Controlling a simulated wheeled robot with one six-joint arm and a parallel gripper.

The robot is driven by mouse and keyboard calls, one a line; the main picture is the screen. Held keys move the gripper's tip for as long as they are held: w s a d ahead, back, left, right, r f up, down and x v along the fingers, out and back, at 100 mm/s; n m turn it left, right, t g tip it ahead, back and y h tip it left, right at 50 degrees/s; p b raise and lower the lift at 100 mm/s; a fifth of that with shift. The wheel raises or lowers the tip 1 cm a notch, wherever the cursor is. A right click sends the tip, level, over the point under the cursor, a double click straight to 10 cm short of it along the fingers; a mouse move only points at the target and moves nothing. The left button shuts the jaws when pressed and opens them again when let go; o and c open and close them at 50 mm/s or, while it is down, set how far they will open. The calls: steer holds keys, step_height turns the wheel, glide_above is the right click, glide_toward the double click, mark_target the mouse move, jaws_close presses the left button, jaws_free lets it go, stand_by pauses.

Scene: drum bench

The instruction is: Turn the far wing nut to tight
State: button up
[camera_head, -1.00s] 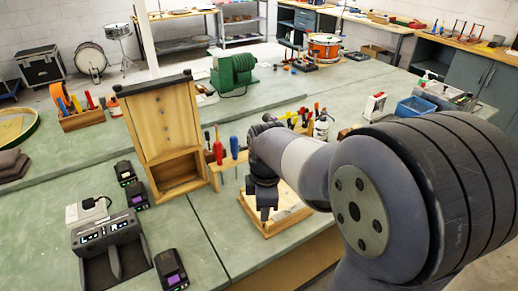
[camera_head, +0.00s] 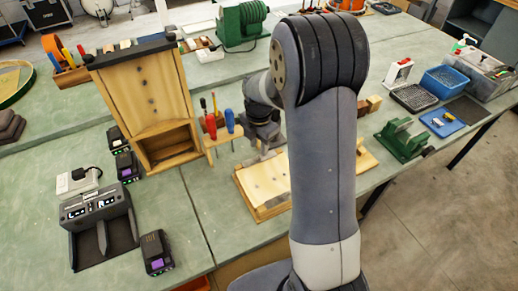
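A pale wooden board on a wooden base (camera_head: 262,186) lies on the green bench, partly hidden behind my arm. No wing nut can be made out on it; the marks on its face are too small to tell. My dark gripper (camera_head: 264,152) points down at the board's far edge, just above or touching it; I cannot tell which. Its fingertips are small and partly covered by my arm, so its opening and anything between the fingers are unclear.
A tall wooden cabinet (camera_head: 146,92) and a rack of screwdrivers (camera_head: 211,128) stand close left of the gripper. A black charger (camera_head: 100,225) and batteries (camera_head: 156,252) are at front left. A green stand (camera_head: 402,140) and blue bin (camera_head: 445,79) are at right.

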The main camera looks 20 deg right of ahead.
mark_target(259, 156)
steer(key=shift+f, duration=1.8)
steer(key=shift+c, duration=0.4)
jaws_close()
